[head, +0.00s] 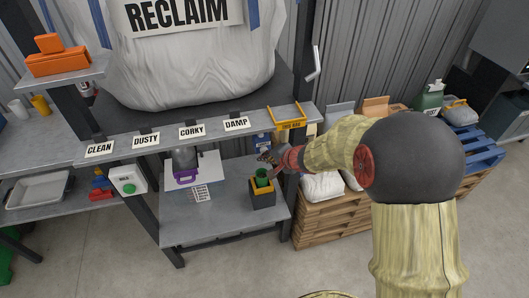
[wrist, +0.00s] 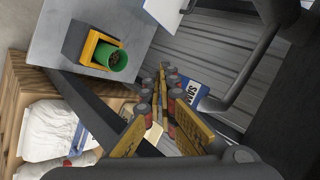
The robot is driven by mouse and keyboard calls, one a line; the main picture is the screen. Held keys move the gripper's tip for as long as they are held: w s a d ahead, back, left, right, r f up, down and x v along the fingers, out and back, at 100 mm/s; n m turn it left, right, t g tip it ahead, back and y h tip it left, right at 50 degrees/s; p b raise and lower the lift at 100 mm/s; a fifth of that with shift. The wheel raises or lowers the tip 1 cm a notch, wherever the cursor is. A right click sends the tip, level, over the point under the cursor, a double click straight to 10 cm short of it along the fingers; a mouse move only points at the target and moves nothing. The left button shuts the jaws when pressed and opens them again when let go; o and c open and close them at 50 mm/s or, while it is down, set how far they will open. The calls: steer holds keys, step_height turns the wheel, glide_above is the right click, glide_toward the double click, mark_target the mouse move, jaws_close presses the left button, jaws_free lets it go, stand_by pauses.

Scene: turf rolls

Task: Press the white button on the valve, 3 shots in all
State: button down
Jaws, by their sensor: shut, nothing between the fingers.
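My gripper (head: 270,157) is above the lower shelf's right end, close to a green cup (head: 262,177) in a black and yellow holder (head: 263,197). In the wrist view its fingers (wrist: 165,100) are shut with nothing between them. The cup (wrist: 117,60) and holder (wrist: 80,40) stand apart from the fingers, up and left, and the cup has dark bits inside. I cannot make out a valve with a white button in either view. A white handle (head: 315,64) hangs on the post right of the big bag (head: 195,60).
A white box with a green button (head: 128,181), a purple-based container (head: 185,166) and a white grid (head: 201,194) are left of the holder. Wooden pallets (head: 340,217) stand right.

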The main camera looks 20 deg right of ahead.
steer(key=shift+w, duration=0.45)
stand_by(0.4)
steer(key=shift+s+b, duration=0.15)
steer(key=shift+b, duration=0.15)
stand_by(0.4)
steer(key=shift+s+b, duration=0.5)
steer(key=shift+s, duration=0.35)
steer(key=shift+s+b, duration=1)
steer(key=shift+s, duration=1.5)
